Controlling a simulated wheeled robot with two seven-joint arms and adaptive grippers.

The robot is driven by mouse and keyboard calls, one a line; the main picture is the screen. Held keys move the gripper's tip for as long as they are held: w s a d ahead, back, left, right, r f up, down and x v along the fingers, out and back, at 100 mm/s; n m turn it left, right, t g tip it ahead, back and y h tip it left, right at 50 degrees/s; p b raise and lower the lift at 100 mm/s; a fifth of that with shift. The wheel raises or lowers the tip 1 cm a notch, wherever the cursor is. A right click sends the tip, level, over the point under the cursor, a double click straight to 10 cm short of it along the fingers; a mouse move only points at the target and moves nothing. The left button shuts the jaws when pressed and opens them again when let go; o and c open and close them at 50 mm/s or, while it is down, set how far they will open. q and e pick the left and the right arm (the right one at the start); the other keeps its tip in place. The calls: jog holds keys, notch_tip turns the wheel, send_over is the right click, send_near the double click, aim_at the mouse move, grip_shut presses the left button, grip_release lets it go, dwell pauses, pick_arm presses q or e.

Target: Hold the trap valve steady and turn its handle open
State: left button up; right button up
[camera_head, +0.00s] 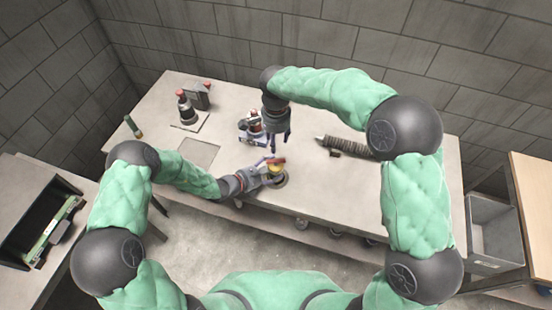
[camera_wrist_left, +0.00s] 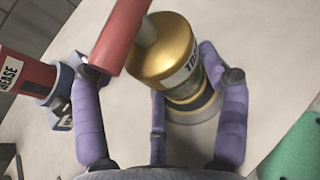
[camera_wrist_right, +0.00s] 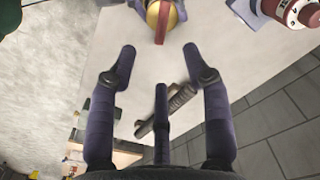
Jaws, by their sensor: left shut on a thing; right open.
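The trap valve (camera_wrist_left: 165,55) is a brass-coloured body with a partly readable label and a red handle (camera_wrist_left: 121,35) on top. In the head view the valve (camera_head: 273,170) stands near the table's front edge, its red handle pointing right. My left gripper (camera_head: 264,174) is shut on the valve body from the left; its purple fingers (camera_wrist_left: 190,95) flank the body in the left wrist view. My right gripper (camera_head: 278,142) is open and empty, pointing down above the table behind the valve. In the right wrist view the valve (camera_wrist_right: 164,14) shows at the top, beyond the open fingers (camera_wrist_right: 163,65).
A red-and-white grease container (camera_head: 252,125) stands close behind the valve. A dark ribbed tube (camera_head: 345,147) lies to the right, with a small dark piece beside it. A red-topped device (camera_head: 186,108) stands at the back left.

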aim_at(276, 162)
notch_tip(276, 162, down, 11)
jog(key=m, duration=0.8)
jog(key=shift+f, duration=0.1)
dwell(0.4)
grip_shut()
